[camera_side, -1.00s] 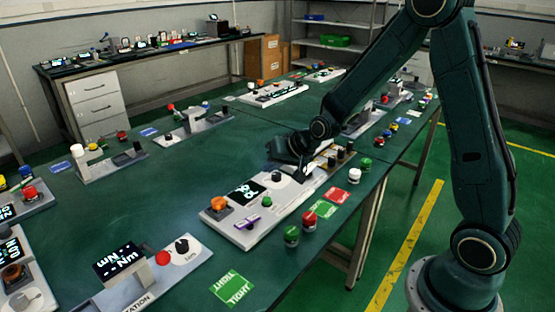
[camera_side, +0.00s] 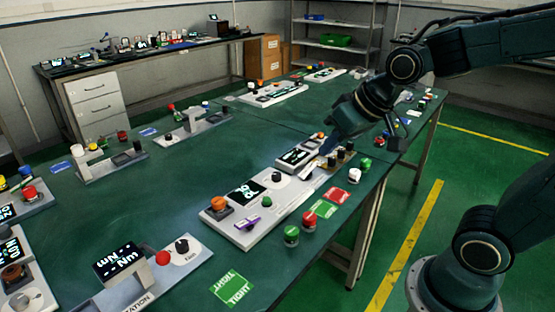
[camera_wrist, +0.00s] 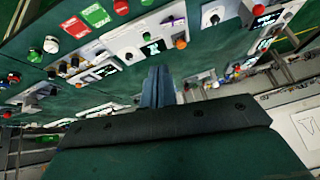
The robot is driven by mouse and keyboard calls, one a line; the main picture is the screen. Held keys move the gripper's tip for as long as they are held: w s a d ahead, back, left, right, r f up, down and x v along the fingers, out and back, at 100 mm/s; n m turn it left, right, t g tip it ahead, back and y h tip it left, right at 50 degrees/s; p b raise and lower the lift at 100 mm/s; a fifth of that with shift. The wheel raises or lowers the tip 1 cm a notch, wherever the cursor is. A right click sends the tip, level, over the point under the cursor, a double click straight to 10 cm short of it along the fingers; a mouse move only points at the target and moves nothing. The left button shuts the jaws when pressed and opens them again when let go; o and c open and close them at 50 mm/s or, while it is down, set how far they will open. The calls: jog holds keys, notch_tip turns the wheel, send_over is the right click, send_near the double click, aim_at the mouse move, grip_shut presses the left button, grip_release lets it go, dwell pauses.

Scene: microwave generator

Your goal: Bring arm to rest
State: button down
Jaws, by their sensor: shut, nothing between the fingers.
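My gripper (camera_side: 322,152) hangs above the far end of the white control panel (camera_side: 232,226) in the side view, its fingers pointing down and to the left. In the wrist view my gripper (camera_wrist: 158,72) shows its two fingers close together with nothing between them. The panel carries a black display (camera_side: 246,191), an orange knob (camera_side: 220,203), a purple switch (camera_side: 247,223) and a white dial with a black knob (camera_side: 277,177). My forearm is raised over the right side of the table. I cannot tell the exact gap between the fingertips and the panel.
Red and green cards (camera_side: 334,196) and loose buttons such as a green one (camera_side: 291,233) lie along the table's right edge. Other panels stand on the green table (camera_side: 165,205). A back bench (camera_side: 150,57) and shelves (camera_side: 335,28) are further off. The middle of the table is clear.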

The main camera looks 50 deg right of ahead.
jog(key=s+r+n+g, duration=0.1)
jog(key=s, duration=1)
jog(key=shift+s+a+r+n, duration=0.15)
jog(key=shift+s+r+n, duration=0.15)
jog(key=shift+s+r, duration=0.1)
